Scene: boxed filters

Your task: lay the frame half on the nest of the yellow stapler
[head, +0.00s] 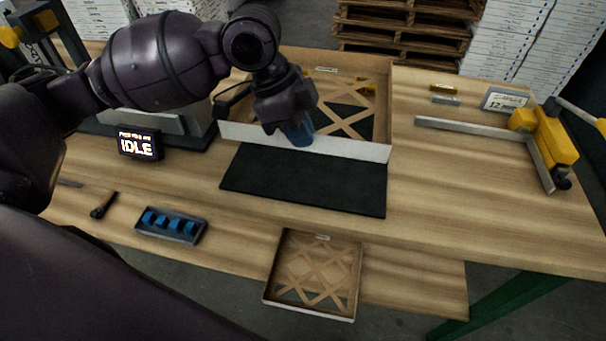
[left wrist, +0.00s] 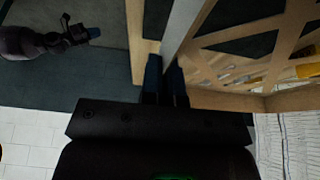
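The large cardboard frame half (head: 380,152) with crossed lattice strips is at the middle of the bench, its white outer wall facing me, above or on a black mat (head: 290,185). My left gripper (head: 299,130) is at that front wall. In the left wrist view the fingers (left wrist: 166,82) are closed on either side of the wall (left wrist: 177,35). A yellow stapler (head: 552,135) stands at the right, with metal rails (head: 470,126) forming a corner. My right gripper seems to show in the left wrist view (left wrist: 82,35); its opening is unclear.
A blue-block tray (head: 170,225), a dark-handled tool (head: 103,205) and an IDLE display (head: 140,146) are at left. A label card (head: 503,101) stands at right. Bench (head: 440,190) between mat and stapler is clear.

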